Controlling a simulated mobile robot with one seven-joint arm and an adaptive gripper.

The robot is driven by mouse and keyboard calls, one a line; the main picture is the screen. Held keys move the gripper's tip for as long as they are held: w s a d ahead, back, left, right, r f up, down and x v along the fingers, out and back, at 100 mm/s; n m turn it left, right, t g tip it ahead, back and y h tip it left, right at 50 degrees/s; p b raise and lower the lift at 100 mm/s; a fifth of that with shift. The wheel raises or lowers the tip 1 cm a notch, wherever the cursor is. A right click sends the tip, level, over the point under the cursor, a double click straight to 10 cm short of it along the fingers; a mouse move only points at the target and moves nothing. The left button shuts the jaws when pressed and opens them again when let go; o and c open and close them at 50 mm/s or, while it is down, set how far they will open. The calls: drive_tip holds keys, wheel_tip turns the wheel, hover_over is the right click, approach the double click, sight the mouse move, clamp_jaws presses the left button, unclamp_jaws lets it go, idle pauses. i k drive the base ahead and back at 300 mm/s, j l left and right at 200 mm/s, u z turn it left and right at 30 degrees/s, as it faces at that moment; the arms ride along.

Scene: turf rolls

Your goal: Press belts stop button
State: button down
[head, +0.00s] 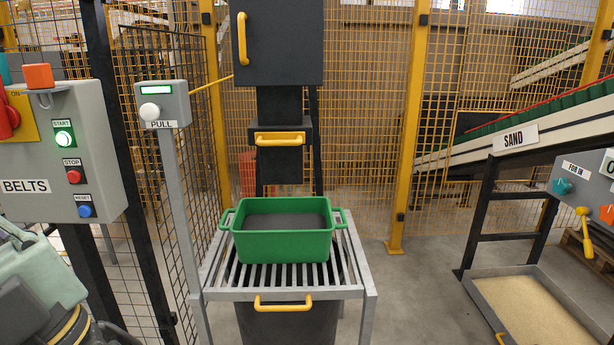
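The grey BELTS control box (105,130) stands at the left in the head view. Nothing covers the stop button. Part of my arm shows at the lower left, below the box. My gripper's fingers are not in view.
A PULL post with a white knob (150,112) stands just right of the box. A green crate (285,246) rests on a slatted metal stand (212,283). A sand tray (481,290) lies at the lower right. Yellow mesh fencing runs behind.

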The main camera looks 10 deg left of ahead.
sight(74, 177)
drive_tip(key=j+u, duration=0.1)
drive_tip(key=u, duration=1.45)
